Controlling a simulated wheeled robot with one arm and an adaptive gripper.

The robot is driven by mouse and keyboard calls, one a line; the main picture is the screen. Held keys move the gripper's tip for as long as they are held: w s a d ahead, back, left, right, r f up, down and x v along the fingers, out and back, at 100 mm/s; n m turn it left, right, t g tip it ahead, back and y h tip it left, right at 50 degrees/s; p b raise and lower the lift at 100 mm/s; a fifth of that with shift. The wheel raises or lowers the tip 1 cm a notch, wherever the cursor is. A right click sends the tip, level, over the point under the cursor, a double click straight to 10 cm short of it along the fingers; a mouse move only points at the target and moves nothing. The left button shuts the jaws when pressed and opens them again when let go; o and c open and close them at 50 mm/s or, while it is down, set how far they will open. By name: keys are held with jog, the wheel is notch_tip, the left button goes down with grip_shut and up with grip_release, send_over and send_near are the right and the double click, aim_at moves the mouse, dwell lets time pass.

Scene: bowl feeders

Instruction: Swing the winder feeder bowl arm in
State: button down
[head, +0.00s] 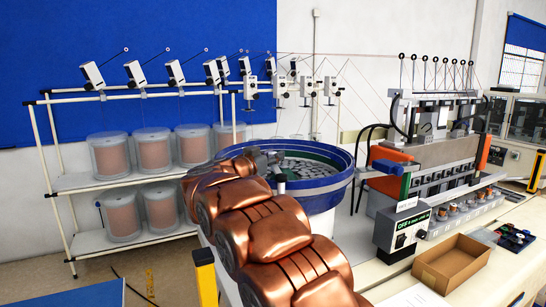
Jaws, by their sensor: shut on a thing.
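The blue winder feeder bowl (335,187) stands in the middle of the view, with small grey parts lying inside it. My gripper (270,162) is at the bowl's left rim, at the far end of my copper arm. It is small and partly covered by my arm. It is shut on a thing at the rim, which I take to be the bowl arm. The fingertips and the held part cannot be made out clearly, nor can the bowl arm's full length or angle.
The winder machine (435,150) stands right of the bowl. A control box (402,230) and an open cardboard box (452,262) are on the bench in front. A rack (95,182) with copper wire spools stands at left. A yellow post (205,275) is at lower left.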

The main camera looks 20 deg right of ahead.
jog(key=c, duration=0.9)
grip_release()
jog(key=shift+r, duration=0.1)
jog(key=shift+o, duration=0.2)
jog(key=shift+a, duration=0.15)
jog(key=v, duration=1.1)
jog(key=shift+s+a, duration=0.25)
jog(key=shift+s, duration=0.1)
